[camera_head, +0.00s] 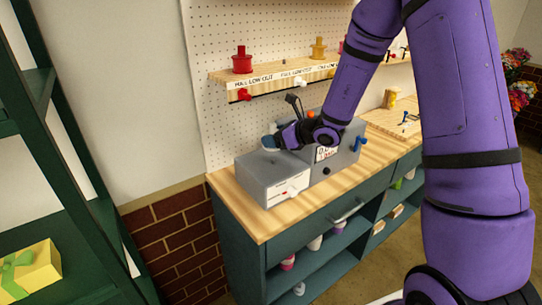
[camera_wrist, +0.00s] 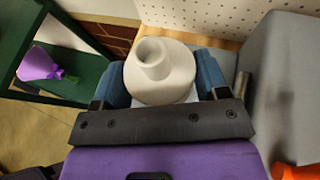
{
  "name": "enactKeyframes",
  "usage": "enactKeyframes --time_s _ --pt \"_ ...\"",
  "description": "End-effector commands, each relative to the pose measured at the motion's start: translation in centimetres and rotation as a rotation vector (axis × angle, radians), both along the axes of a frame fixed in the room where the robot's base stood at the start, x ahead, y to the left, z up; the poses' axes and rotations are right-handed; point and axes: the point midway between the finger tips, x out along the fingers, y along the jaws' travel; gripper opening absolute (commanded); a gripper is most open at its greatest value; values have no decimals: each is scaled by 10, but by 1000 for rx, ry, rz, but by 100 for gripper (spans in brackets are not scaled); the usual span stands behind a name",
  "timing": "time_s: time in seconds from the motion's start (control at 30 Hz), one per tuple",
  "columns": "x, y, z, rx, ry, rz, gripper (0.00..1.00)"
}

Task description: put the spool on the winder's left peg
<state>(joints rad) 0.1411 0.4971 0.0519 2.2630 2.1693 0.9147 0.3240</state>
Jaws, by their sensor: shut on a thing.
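My gripper (camera_head: 271,142) is shut on a white spool (camera_wrist: 160,72), which has a wide round body and a narrower hollow neck. The spool sits between the blue fingers in the wrist view; in the head view it is mostly hidden by my gripper. The grey winder (camera_head: 263,176) stands on the wooden counter, with a low left block and a taller right part. My gripper is over the low block, by the taller part. In the wrist view the winder's grey side (camera_wrist: 290,65) is right of the spool, and a short metal peg (camera_wrist: 243,85) shows beside the right finger.
A pegboard (camera_head: 215,120) rises behind the counter (camera_head: 235,205). A wall shelf (camera_head: 222,78) carries a red spool-like piece (camera_head: 242,62) and a yellow one (camera_head: 318,49). Blue (camera_head: 360,141) and orange (camera_head: 311,114) knobs stick out at the winder's taller part. A green rack (camera_head: 45,110) stands left.

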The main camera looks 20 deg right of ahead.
Motion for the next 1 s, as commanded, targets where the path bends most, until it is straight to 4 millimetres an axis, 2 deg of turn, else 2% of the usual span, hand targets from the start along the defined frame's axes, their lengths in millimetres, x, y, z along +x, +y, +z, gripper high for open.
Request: enactKeyframes --time_s 0.1,0.33,0.6,1.0 --pt "0 0 -16 1 2 -1 43" --pt "0 0 -29 1 1 -1 43" --pt "0 0 -62 1 2 -1 43" --pt "0 0 -66 0 -1 -1 43"
